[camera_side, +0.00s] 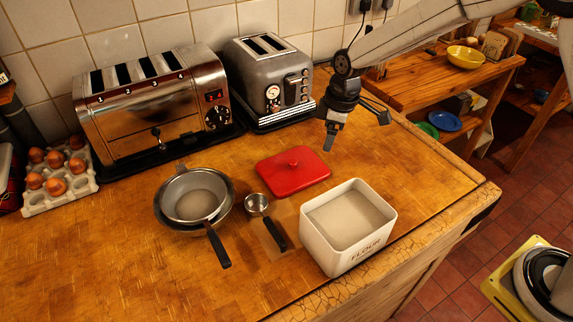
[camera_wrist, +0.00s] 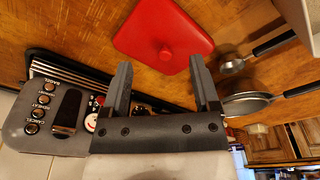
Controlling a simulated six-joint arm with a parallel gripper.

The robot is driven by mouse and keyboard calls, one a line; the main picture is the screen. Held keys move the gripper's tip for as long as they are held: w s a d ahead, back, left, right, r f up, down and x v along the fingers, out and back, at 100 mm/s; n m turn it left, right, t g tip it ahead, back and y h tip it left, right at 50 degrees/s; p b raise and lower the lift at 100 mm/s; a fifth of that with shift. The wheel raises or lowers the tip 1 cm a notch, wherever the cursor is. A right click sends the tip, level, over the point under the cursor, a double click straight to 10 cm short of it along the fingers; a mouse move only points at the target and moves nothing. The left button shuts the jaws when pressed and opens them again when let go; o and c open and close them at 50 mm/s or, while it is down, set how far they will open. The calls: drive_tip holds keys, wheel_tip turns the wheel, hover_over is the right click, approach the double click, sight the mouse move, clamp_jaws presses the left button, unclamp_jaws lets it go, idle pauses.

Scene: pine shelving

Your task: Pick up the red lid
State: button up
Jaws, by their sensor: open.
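The red lid (camera_side: 293,171) lies flat on the wooden worktop, with a small round knob on top. It also shows in the wrist view (camera_wrist: 165,30), just beyond my fingertips, with its knob facing me. My gripper (camera_side: 357,128) is above the worktop, to the right of the lid and higher than it. In the wrist view my gripper (camera_wrist: 160,75) has its two dark fingers spread apart with nothing between them. The white flour tin (camera_side: 318,250) stands open in front of the lid, filled with pale flour.
A metal measuring cup (camera_side: 257,204) and a sieve on a bowl (camera_side: 194,200) lie left of the tin. A grey toaster (camera_side: 272,80) and a larger chrome toaster (camera_side: 155,105) stand behind, by the tiled wall. An egg tray (camera_side: 60,178) is at the far left.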

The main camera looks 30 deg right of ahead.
sight(293, 161)
drive_tip(key=w+a+n, duration=0.1)
drive_tip(key=w+a+f+n, duration=0.1)
drive_tip(key=w+a, duration=0.1)
drive_tip(key=w+a+f+n, duration=0.1)
drive_tip(key=w+a+n, duration=0.1)
drive_tip(key=shift+w+f+g+y, duration=0.1)
drive_tip(key=shift+w+g+y, duration=0.05)
drive_tip(key=shift+g+y, duration=0.15)
drive_tip(key=shift+a+f, duration=0.15)
drive_tip(key=shift+f, duration=1.15)
drive_tip(key=shift+w+a+f, duration=0.1)
drive_tip(key=shift+a+f, duration=0.1)
drive_tip(key=shift+f, duration=1.1)
drive_tip(key=shift+w+a+f, duration=0.1)
drive_tip(key=shift+a+f, duration=0.05)
drive_tip(key=shift+f, duration=1.1)
clamp_jaws()
